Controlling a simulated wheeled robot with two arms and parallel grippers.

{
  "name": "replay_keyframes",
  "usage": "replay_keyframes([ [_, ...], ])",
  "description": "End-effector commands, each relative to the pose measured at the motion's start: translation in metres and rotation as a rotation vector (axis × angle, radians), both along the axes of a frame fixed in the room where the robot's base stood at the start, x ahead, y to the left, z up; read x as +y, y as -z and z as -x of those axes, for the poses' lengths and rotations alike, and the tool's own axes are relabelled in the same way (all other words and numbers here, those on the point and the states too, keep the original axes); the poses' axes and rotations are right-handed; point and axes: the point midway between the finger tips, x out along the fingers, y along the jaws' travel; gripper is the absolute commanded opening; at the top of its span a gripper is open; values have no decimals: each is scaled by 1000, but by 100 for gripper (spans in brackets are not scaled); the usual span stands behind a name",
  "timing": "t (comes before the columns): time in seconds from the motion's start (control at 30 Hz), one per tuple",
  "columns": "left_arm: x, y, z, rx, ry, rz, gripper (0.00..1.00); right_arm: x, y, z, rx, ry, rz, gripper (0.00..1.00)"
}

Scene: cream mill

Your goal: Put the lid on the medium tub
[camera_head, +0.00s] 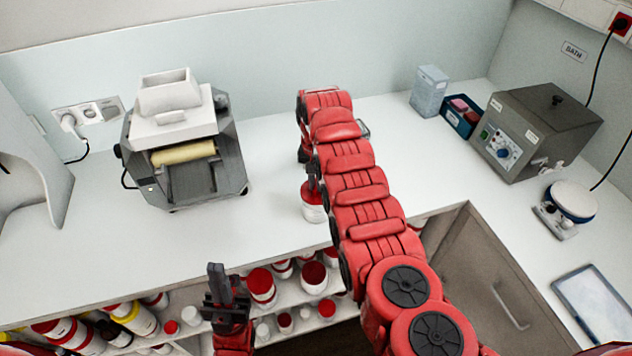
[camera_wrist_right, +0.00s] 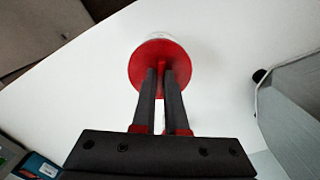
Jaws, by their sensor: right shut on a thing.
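A white tub (camera_head: 314,213) with red on it stands upright on the white bench below my right gripper (camera_head: 312,188). In the right wrist view, my right gripper (camera_wrist_right: 163,75) is shut on a round red lid (camera_wrist_right: 145,58), with its fingers close together at the lid's middle. A little of the white tub (camera_wrist_right: 158,36) shows past the lid's far edge. I cannot tell whether the lid is seated or just above the rim. My left gripper (camera_head: 226,283) is in front of the bench near the shelves; its finger gap is unclear.
A roller mill (camera_head: 182,150) stands at the back left. A blue bin (camera_head: 461,117), a carton (camera_head: 429,90), a grey bath (camera_head: 538,130), a scale (camera_head: 567,205) and a tablet (camera_head: 594,305) are at right. Shelves (camera_head: 345,308) below hold several tubs and bottles. The bench beside the mill is clear.

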Motion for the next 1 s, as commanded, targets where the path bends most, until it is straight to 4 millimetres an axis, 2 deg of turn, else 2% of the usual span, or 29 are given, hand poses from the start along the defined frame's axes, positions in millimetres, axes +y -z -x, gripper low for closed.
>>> replay_keyframes([
  [1.0, 0, 8, 0, 0, 0, 0, 0, 0, 4, 0, 0, 0, 0, 0],
])
